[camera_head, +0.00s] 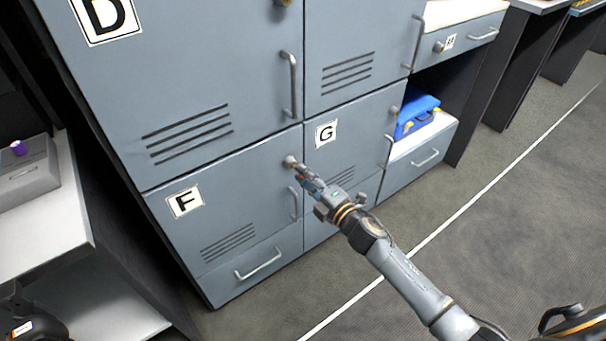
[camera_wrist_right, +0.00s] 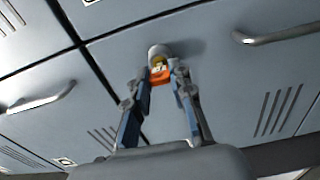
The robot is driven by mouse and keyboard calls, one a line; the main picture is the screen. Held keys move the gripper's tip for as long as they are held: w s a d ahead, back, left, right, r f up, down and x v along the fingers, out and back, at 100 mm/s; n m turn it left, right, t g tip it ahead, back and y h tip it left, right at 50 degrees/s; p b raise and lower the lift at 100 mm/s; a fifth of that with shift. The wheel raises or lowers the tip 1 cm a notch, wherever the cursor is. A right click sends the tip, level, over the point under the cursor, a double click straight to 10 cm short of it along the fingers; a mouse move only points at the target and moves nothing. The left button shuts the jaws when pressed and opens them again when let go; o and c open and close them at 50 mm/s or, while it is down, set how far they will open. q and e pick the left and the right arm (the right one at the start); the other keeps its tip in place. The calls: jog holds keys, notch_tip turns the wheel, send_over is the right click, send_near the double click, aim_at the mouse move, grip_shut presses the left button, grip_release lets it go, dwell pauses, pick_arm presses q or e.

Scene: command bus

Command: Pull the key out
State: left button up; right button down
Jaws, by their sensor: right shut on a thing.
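The key (camera_wrist_right: 160,75) shows as an orange piece between the fingertips of my right gripper in the wrist view. A round lock (camera_wrist_right: 158,52) on the grey locker door is right behind it. The lock also shows in the head view (camera_head: 289,161), at the upper right of door F (camera_head: 225,200). My right gripper (camera_head: 301,169) is shut on the key, close in front of the lock. I cannot tell how deep the key sits in the lock. My left gripper (camera_head: 22,328) is partly in view at the lower left corner, and its fingers are not clear.
Door handles stick out near the right gripper, one on door F (camera_head: 294,203) and one above it (camera_head: 291,85). Door G (camera_head: 345,150) is to the right. A blue case (camera_head: 416,117) sits in an open shelf. A white table (camera_head: 45,215) stands at left. The floor at right is clear.

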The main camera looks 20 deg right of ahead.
pick_arm(q)
jog(key=shift+f, duration=0.55)
pick_arm(e)
jog(key=shift+s+d, duration=0.25)
jog(key=shift+s, duration=0.4)
pick_arm(q)
jog(key=shift+f, duration=0.1)
jog(key=shift+w+d, duration=0.1)
pick_arm(e)
jog(key=shift+s+d, duration=0.1)
jog(key=shift+s, duration=0.05)
pick_arm(q)
jog(key=f, duration=0.2)
jog(key=s+f+p, duration=0.1)
jog(key=shift+f, duration=0.4)
pick_arm(e)
jog(key=v, duration=0.5)
jog(key=shift+s+d, duration=0.1)
jog(key=shift+s, duration=0.25)
pick_arm(q)
jog(key=shift+w, duration=0.1)
